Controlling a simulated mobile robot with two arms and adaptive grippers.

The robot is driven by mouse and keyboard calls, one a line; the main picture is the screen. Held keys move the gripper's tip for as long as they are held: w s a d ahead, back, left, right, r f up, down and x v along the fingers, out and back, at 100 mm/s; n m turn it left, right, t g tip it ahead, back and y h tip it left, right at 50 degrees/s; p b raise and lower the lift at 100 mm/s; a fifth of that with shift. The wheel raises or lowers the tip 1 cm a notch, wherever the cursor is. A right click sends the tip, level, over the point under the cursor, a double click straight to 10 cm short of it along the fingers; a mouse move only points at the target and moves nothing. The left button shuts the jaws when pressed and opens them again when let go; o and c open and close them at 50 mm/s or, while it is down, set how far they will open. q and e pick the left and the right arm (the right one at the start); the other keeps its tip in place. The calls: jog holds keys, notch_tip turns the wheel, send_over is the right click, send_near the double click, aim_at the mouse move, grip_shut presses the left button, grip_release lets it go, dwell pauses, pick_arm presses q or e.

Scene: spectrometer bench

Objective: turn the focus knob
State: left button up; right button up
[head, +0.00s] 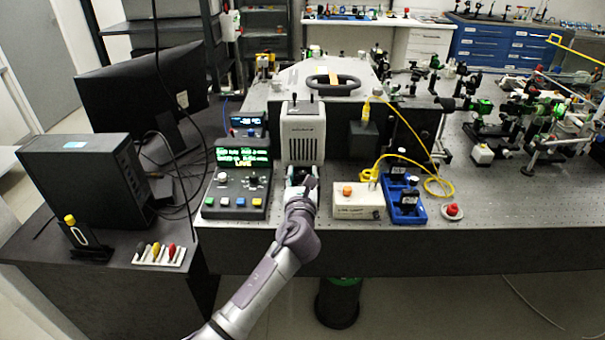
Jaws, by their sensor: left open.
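My left gripper (301,176) is at the front edge of the bench, right at the foot of a pale grey upright unit (303,137) with a vented front. The gripper is open, its fingers pointing away from me toward the unit. The gripper and wrist cover the unit's lower front, so I cannot tell whether a focus knob is there or whether the fingers touch anything. A black control box (236,200) with a green-lit display stands just left of the gripper. It carries a dark knob (253,181), a small stick and coloured buttons; no focus label is readable. My right gripper is out of view.
Right of the gripper are a cream box (357,200) with an orange button, a blue tray (405,212) and a red push button (452,211). A yellow cable (436,184) loops behind them. A computer tower (85,178) and small screwdriver rack (159,254) stand left.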

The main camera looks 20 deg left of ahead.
pick_arm(q)
jog(key=shift+w, duration=0.25)
